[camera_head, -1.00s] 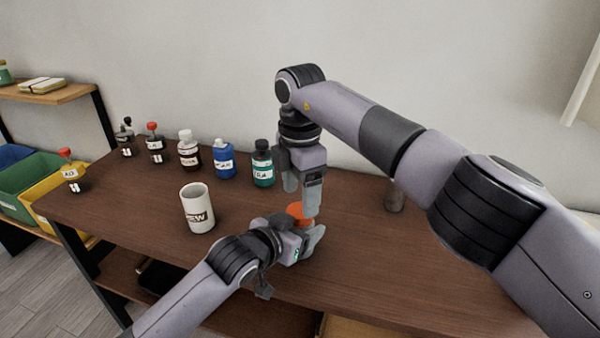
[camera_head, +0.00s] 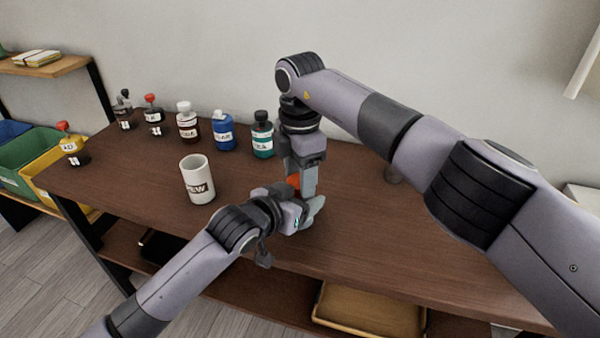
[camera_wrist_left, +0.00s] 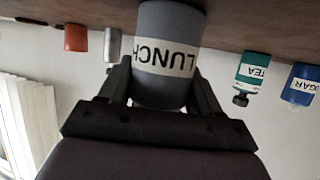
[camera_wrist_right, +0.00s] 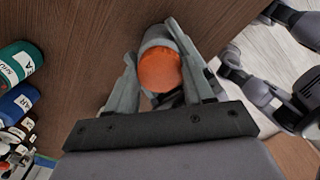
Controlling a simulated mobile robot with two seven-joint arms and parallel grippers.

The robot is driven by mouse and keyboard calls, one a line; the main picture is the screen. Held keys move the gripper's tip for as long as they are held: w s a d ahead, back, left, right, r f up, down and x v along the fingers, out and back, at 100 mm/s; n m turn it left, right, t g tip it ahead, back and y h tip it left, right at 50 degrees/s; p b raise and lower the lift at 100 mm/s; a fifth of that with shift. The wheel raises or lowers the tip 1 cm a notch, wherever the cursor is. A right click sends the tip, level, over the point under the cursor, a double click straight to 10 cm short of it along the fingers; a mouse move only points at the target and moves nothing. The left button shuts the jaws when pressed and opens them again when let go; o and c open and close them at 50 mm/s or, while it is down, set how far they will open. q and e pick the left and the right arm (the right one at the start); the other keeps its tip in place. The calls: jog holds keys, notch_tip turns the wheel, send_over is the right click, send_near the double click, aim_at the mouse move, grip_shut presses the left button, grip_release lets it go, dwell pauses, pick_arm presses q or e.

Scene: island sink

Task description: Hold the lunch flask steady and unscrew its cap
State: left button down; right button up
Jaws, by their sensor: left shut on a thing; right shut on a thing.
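The lunch flask (camera_wrist_left: 168,62) is a grey cylinder with a white LUNCH label, standing on the table in the left wrist view. My left gripper (camera_head: 308,213) is shut on its body from the side. The flask's orange cap (camera_wrist_right: 160,70) sits on top of it, seen from above in the right wrist view. My right gripper (camera_head: 301,188) points down from above, with its two fingers shut on opposite sides of the cap. In the head view the cap (camera_head: 293,181) shows only partly, and the grippers hide most of the flask.
A white mug (camera_head: 197,181) stands left of the grippers. The blue bottle (camera_head: 223,132), the teal TEA bottle (camera_head: 262,136) and several other bottles line the back left. An orange object (camera_wrist_left: 75,37) and a grey cylinder (camera_wrist_left: 112,45) stand elsewhere on the table. The right front tabletop is clear.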

jog(key=n, duration=0.6)
jog(key=shift+n, duration=0.4)
jog(key=n, duration=0.6)
jog(key=shift+n, duration=0.3)
jog(key=o, duration=1.2)
jog(key=shift+c, duration=0.2)
jog(key=shift+r, duration=0.1)
